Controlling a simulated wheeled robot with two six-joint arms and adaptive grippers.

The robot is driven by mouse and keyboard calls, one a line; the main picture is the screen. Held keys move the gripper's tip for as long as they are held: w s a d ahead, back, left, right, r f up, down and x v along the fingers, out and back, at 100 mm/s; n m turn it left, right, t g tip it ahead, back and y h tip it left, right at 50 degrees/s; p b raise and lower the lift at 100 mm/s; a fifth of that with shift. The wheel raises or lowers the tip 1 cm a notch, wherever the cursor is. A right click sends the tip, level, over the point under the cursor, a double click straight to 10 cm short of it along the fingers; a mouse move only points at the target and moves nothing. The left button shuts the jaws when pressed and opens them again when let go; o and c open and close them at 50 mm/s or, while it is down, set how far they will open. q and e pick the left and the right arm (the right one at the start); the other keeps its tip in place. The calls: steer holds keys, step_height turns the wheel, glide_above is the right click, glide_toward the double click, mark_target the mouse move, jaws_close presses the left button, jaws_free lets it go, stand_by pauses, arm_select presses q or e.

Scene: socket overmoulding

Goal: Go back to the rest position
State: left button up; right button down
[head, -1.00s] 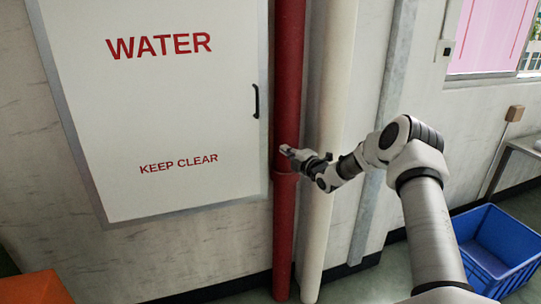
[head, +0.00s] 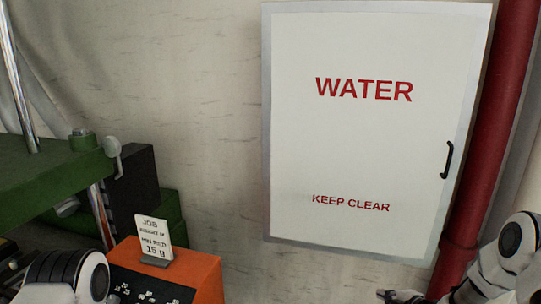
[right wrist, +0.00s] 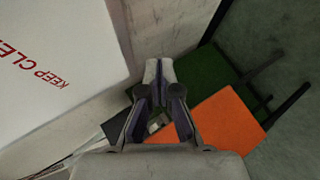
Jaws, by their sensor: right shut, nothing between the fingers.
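My right gripper (head: 398,296) shows at the bottom edge of the head view, right of centre, in front of the wall below the white cabinet (head: 365,225). Its fingers are together and hold nothing. In the right wrist view the shut fingers (right wrist: 158,72) point towards the wall, with an orange box (right wrist: 212,118) beyond them. A link of my left arm shows at the bottom left of the head view. My left gripper is out of the picture.
The cabinet reads WATER and KEEP CLEAR. A red pipe (head: 487,130) stands right of it. At left is a green machine (head: 50,175) and the orange box (head: 203,272) with a job card (head: 153,238). The wall between box and cabinet is bare.

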steer(key=s+a+f+m+g, duration=0.25)
steer(key=s+a+f, duration=0.25)
steer(key=s, duration=0.3)
steer(key=s+a+f+m+g, duration=0.25)
steer(key=s+a+f, duration=0.2)
steer(key=s, duration=0.35)
steer(key=s+a+f+m+g, duration=0.25)
steer(key=s+a+f, duration=0.2)
steer(key=s, duration=0.35)
steer(key=s+d+r+m+g+h, duration=0.1)
steer(key=s+m+g+h, duration=0.2)
steer(key=s+m, duration=0.8)
steer(key=s+g, duration=0.1)
steer(key=s, duration=0.5)
steer(key=shift+s+d+r, duration=0.15)
steer(key=shift+r, duration=0.2)
